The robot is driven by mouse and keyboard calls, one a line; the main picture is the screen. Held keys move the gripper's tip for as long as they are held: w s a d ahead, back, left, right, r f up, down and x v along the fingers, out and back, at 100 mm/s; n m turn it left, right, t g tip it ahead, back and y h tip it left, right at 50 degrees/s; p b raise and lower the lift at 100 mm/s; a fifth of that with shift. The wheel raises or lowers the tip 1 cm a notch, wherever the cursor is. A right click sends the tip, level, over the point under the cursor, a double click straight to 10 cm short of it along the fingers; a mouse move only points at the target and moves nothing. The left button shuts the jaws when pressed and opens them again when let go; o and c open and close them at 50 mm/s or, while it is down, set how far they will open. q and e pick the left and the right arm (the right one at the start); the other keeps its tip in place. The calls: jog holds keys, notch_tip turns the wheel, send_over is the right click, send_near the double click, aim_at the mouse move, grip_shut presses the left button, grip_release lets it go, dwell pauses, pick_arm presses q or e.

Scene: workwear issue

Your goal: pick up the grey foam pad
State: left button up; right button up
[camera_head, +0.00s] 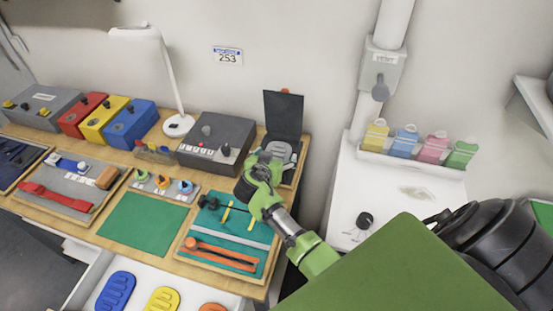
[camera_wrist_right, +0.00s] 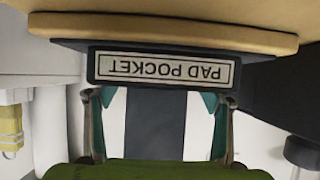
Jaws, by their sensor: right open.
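The grey foam pad (camera_head: 281,151) appears as a light grey piece in the dark pocket at the back right of the bench, below an upright black panel (camera_head: 283,113). My right gripper (camera_head: 254,178) is open beside it, on its near left, and partly covers it. I cannot tell whether they touch. In the right wrist view, my right gripper (camera_wrist_right: 157,125) has its teal-tipped fingers apart, below an upside-down "PAD POCKET" label (camera_wrist_right: 165,69). A dark strip shows between the fingers; I cannot tell what it is. My left gripper is not in view.
A dark grey box with knobs (camera_head: 216,143) stands left of the pocket. A teal tray (camera_head: 228,236) with orange-handled tools lies in front. An open drawer (camera_head: 141,284) holds blue, yellow and orange pads. A white cabinet (camera_head: 345,200) stands right of the bench.

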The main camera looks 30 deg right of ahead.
jog(key=shift+w+d+f, duration=0.1)
jog(key=shift+w+d, duration=0.05)
jog(key=c, duration=1.2)
